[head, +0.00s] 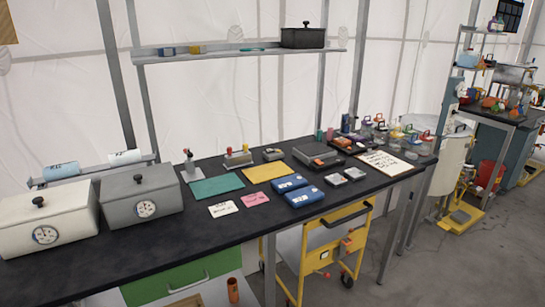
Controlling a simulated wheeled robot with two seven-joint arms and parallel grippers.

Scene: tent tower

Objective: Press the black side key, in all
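No black side key can be made out at this size. Small grey devices lie on the black bench (232,232): one (336,179) and another (355,173) side by side at the right, and one (272,154) farther back. A larger flat grey device (317,153) sits on a dark base behind the pair. Which of these, if any, carries the key cannot be told. Neither of my grippers is in view.
A white box (45,218) and a grey box (141,198), each with a dial, stand at the bench's left. Blue cases (304,196), green (217,187) and yellow (264,172) mats lie mid-bench. A yellow cart (335,245) stands below. A shelf (230,54) hangs above. Floor at right is partly clear.

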